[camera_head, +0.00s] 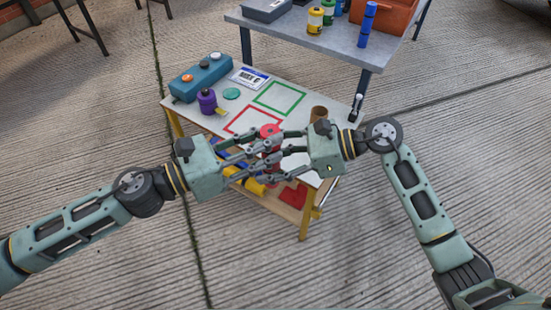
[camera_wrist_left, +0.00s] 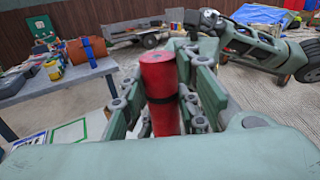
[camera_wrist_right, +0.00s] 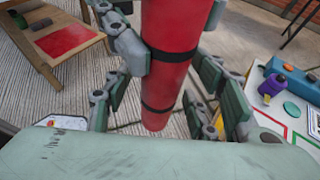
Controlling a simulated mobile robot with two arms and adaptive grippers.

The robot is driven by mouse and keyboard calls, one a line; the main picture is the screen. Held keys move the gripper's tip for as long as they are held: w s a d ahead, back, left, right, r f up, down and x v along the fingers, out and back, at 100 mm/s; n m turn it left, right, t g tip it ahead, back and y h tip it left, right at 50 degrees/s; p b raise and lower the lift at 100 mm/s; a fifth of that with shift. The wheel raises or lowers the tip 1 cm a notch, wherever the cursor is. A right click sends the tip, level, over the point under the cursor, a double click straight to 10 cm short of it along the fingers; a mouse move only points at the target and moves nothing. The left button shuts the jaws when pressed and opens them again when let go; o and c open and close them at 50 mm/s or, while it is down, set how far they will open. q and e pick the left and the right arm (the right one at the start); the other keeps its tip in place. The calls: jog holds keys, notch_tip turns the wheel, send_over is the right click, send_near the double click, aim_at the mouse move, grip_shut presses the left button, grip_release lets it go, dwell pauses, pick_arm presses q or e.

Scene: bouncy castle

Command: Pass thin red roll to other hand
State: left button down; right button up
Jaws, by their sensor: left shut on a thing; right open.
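The thin red roll (camera_wrist_left: 160,95) has dark bands and stands upright between the fingers of my left gripper (camera_wrist_left: 165,105) in the left wrist view. My left gripper is shut on it. In the head view the roll (camera_head: 270,133) is mostly hidden by the fingers, with its red top showing. My right gripper (camera_wrist_right: 165,75) is open, with its fingers on both sides of the same roll (camera_wrist_right: 166,70). Whether they touch it I cannot tell. In the head view the left gripper (camera_head: 255,158) and right gripper (camera_head: 283,155) face each other with fingers interleaved.
Below the grippers is a white-topped table (camera_head: 215,118) with red and green square outlines, a teal box (camera_head: 201,78), a purple item (camera_head: 207,101) and a brown cylinder (camera_head: 319,113). A lower shelf holds a red piece (camera_head: 293,195). A grey table (camera_head: 300,37) stands behind.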

jog(key=c, duration=1.3)
pick_arm(q)
jog(key=c, duration=1.3)
grip_release()
pick_arm(e)
grip_shut()
pick_arm(q)
jog(key=shift+o, duration=0.2)
jog(key=shift+a, duration=0.1)
